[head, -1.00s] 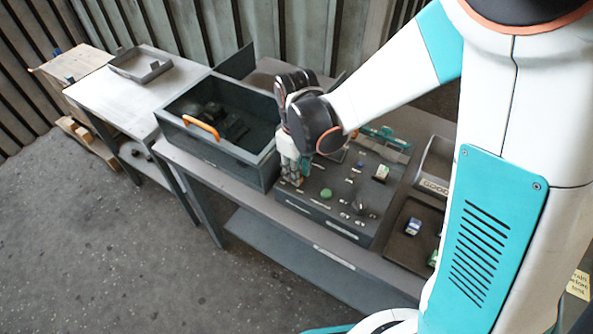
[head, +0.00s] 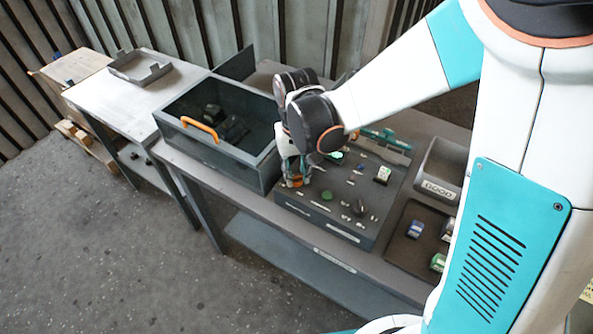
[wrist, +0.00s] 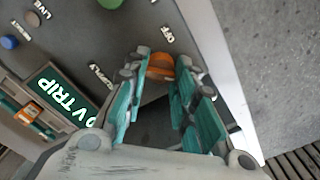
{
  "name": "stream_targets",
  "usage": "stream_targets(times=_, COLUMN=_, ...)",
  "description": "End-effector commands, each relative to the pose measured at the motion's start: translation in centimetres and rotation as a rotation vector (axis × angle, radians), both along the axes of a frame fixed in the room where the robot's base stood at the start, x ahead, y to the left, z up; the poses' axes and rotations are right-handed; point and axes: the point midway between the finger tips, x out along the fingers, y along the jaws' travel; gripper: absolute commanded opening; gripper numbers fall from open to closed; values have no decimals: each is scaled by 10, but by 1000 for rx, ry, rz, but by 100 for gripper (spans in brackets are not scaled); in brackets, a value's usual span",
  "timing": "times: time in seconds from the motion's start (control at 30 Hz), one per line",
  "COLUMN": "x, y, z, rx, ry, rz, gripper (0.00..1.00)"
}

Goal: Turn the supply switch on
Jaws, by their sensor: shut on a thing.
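The supply switch is an orange knob (wrist: 161,66) on the grey control panel (head: 318,207). The word SUPPLY is printed to its left and OFF (wrist: 168,35) above it in the wrist view. My gripper (wrist: 158,85) has its teal fingers on either side of the knob, shut on it. In the head view my gripper (head: 295,178) is low over the panel's left rear part, by the dark bin. The fingers and wrist hide most of the knob there. I cannot tell which way the knob is turned.
A blue button (wrist: 9,42) is farther along the panel. The open dark bin (head: 174,128) with an orange handle (head: 200,128) stands close left of my gripper. A dark tray (head: 401,251) is at right.

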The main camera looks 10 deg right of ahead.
Motion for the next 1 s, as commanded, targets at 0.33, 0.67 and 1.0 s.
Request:
stream_targets(times=0.33, x=0, y=0, z=0, rx=0, ry=-1, rz=-19, gripper=1)
stream_targets(times=0.67, x=0, y=0, z=0, rx=0, ry=0, rz=-18, gripper=47)
stream_targets(times=1.0, x=0, y=0, z=3, rx=0, ry=0, rz=-17, gripper=47)
